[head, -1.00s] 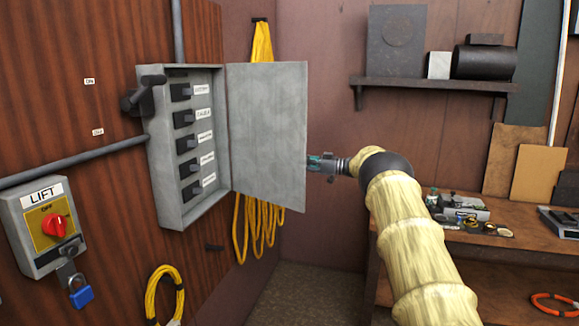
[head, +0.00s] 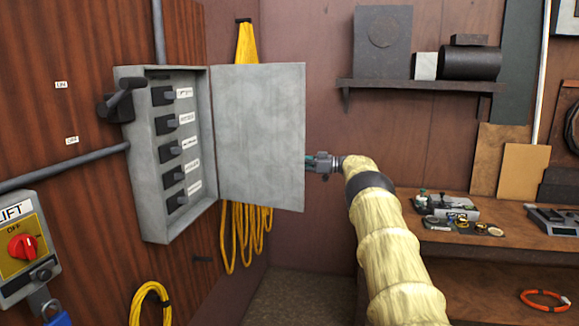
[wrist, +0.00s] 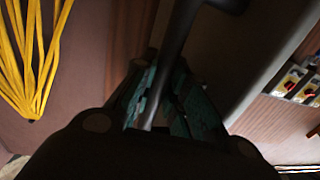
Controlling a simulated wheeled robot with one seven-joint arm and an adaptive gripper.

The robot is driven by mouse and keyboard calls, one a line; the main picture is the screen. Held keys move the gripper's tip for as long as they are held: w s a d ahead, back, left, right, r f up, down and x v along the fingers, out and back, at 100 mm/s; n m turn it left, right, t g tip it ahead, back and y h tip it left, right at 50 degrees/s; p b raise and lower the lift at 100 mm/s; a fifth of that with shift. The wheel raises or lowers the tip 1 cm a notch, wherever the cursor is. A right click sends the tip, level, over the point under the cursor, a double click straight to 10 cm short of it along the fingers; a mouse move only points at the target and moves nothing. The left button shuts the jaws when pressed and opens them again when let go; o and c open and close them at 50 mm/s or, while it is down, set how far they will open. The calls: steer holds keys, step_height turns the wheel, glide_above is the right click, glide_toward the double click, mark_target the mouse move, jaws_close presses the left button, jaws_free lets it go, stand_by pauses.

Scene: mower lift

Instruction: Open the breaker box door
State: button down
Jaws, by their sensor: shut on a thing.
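The grey breaker box (head: 152,205) is on the wood-panelled wall at left, with a column of labelled black breakers (head: 170,149) exposed. Its grey door (head: 260,135) stands swung out to the right, with its inner face in view. My gripper (head: 318,163) is at the door's right edge, its fingertips partly hidden behind it. In the wrist view, my gripper (wrist: 163,100) has its green-padded fingers closed around a dark bar, apparently the door handle (wrist: 182,25).
A LIFT switch panel (head: 24,250) with a red knob is at lower left. Yellow cable (head: 245,235) hangs behind the door. A shelf (head: 420,86) and a cluttered workbench (head: 450,240) are at right. Bare floor (head: 300,295) shows below the door.

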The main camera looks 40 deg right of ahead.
steer(key=shift+w+d, duration=0.2)
steer(key=shift+d, duration=0.05)
steer(key=shift+d, duration=0.1)
steer(key=c, duration=1.7)
jaws_free()
steer(key=shift+s, duration=0.15)
